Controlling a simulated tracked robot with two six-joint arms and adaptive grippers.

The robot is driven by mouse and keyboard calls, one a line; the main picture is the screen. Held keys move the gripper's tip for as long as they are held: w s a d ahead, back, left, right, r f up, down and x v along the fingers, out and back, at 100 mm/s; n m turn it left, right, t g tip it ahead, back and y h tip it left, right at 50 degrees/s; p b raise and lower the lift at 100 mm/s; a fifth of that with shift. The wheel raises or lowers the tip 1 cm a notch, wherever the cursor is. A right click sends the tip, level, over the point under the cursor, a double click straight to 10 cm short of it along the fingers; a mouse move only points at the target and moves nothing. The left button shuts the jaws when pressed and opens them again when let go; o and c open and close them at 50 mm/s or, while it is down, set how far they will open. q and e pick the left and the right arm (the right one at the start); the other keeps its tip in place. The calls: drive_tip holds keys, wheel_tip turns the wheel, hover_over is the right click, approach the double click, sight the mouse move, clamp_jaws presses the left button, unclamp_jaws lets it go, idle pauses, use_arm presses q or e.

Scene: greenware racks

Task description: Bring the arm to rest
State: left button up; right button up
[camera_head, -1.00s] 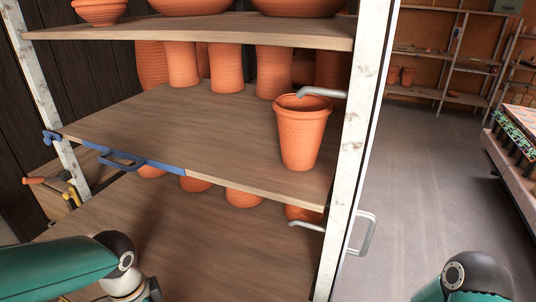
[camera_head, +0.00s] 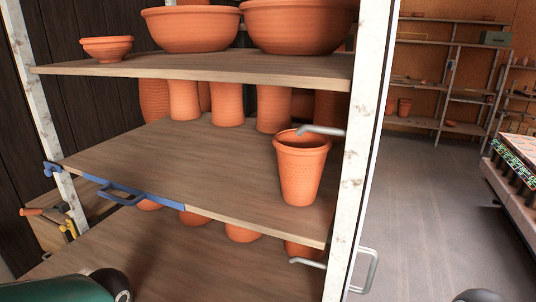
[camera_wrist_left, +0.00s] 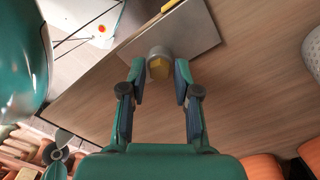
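My left arm shows at the bottom left of the head view, only its green link and a dark joint; its gripper is outside that picture. In the left wrist view my left gripper (camera_wrist_left: 159,88) has its two fingers spread well apart, with nothing gripped between them. A short grey cylinder with a yellow end (camera_wrist_left: 159,65) shows just past the fingertips, apart from both fingers. My right arm shows only as a dark rounded joint at the bottom right edge of the head view; its gripper is out of view.
A shelf rack stands ahead with a middle board (camera_head: 160,150). A terracotta pot (camera_head: 301,172) stands near that board's right end, beside a white post (camera_head: 350,175). Bowls (camera_head: 190,29) sit on the upper board. Open floor (camera_head: 430,210) lies right of the rack.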

use_arm(q)
drive_tip(key=shift+o, duration=1)
